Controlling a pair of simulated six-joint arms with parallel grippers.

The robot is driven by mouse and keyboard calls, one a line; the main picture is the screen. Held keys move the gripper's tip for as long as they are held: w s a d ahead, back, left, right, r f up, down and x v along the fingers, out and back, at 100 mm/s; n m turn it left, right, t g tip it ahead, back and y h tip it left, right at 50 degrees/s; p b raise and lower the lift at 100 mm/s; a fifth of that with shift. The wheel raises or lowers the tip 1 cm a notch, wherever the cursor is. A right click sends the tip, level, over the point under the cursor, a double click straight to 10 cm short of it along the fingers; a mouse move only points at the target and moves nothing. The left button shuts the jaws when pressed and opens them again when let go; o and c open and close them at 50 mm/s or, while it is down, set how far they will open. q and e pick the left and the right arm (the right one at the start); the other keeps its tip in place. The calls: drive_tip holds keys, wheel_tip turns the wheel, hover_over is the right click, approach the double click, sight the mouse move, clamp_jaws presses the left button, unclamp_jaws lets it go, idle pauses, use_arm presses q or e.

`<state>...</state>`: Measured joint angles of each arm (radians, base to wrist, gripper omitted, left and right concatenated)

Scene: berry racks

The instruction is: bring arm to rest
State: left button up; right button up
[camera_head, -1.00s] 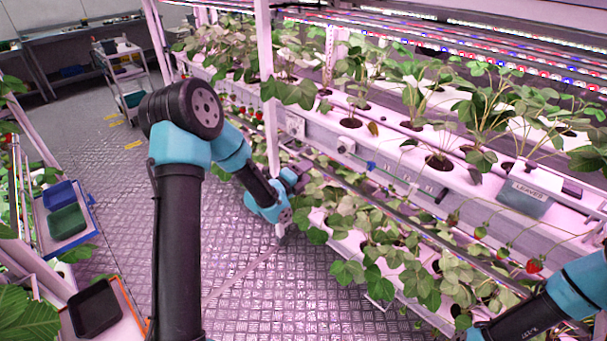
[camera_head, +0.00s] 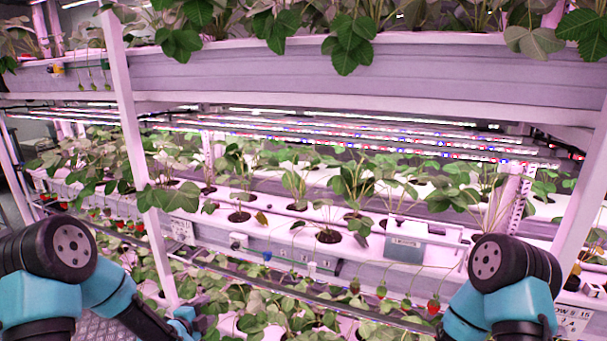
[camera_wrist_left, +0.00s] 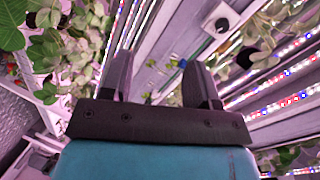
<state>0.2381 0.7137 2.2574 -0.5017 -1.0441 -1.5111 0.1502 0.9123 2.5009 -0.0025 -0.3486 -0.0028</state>
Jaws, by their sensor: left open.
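My left gripper (camera_wrist_left: 158,72) is open in the left wrist view, its two dark fingers apart with nothing between them. In the head view my left arm comes in at the lower left, and part of the left gripper (camera_head: 184,324) shows at the bottom edge, in front of the lower plants. My right arm shows at the lower right, in front of the rack; its gripper is out of the picture.
A white planted gutter (camera_head: 390,232) crosses the rack, with red berries (camera_head: 433,305) hanging below its front edge. A grey lidded box (camera_head: 405,248) sits on it. A rack post (camera_head: 135,150) stands at the left. An upper planter (camera_head: 330,75) runs overhead.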

use_arm(q)
drive_tip(key=s+d+f+n+g+y, duration=0.1)
drive_tip(key=s+d+f+n+g, duration=0.15)
drive_tip(key=s+f+n, duration=0.3)
drive_tip(key=s+d+f+n+g, duration=0.2)
drive_tip(key=s+f+n+g, duration=0.25)
drive_tip(key=f, duration=0.25)
drive_tip(key=s+d+f+n+g, duration=0.2)
drive_tip(key=s+n, duration=0.3)
drive_tip(key=s, duration=0.3)
drive_tip(key=s+d+f+n+g, duration=0.1)
drive_tip(key=s+f+n+g, duration=0.2)
drive_tip(key=s, duration=0.6)
drive_tip(key=shift+d+f+n+g, duration=0.4)
drive_tip(key=shift+n+g, duration=0.2)
drive_tip(key=shift+n, duration=0.4)
drive_tip(key=shift+s, duration=0.1)
